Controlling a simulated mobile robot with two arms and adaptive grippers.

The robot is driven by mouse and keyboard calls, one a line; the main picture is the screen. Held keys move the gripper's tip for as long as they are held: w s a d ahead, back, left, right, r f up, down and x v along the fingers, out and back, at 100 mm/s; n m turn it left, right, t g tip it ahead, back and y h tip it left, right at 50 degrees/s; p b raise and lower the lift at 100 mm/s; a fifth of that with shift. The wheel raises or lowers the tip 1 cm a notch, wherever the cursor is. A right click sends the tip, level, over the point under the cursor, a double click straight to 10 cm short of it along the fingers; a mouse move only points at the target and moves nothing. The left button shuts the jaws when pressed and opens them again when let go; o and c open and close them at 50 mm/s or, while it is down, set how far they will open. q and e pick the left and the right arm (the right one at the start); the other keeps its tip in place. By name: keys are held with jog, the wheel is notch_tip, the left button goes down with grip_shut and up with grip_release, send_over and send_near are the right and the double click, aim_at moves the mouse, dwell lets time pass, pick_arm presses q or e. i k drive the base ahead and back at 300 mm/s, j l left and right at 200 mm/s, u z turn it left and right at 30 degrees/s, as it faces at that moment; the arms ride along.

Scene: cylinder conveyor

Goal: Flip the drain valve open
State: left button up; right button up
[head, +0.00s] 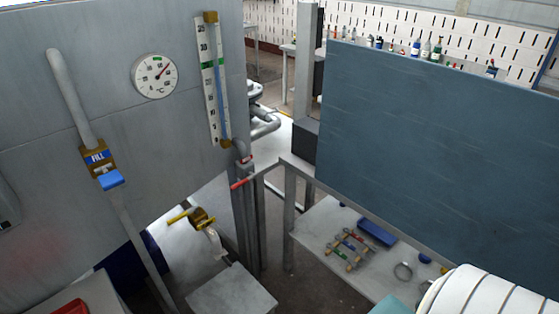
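No valve in view carries a readable drain label. A valve with a yellow lever (178,217) and brassy body (203,218) sits low, below the grey tank panel (150,130), with a pale curved spout (215,242) under it. A red lever (243,183) sits on the pipe below the sight gauge (213,80). The valve marked FILL (98,157) has a blue handle (111,180) and sits on a vertical pipe at left. Which lever works the drain, and whether it is open or closed, I cannot tell. Neither gripper is in view.
A round dial thermometer (155,76) is on the panel. A small grey stand (232,292) is below the spout. A blue-grey board (430,150) blocks the right, above a bench (325,215) with a blue tray (377,232) and small tools. Dark floor shows between.

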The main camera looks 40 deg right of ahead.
aim_at(253, 176)
jog(key=i+l+z, duration=0.1)
jog(key=l, duration=0.25)
jog(key=i+l, duration=0.2)
jog(key=l, duration=0.2)
jog(key=i+l+z, duration=0.15)
jog(key=l, duration=0.2)
jog(key=i+l, duration=0.15)
jog(key=l, duration=0.2)
jog(key=j+u, duration=0.35)
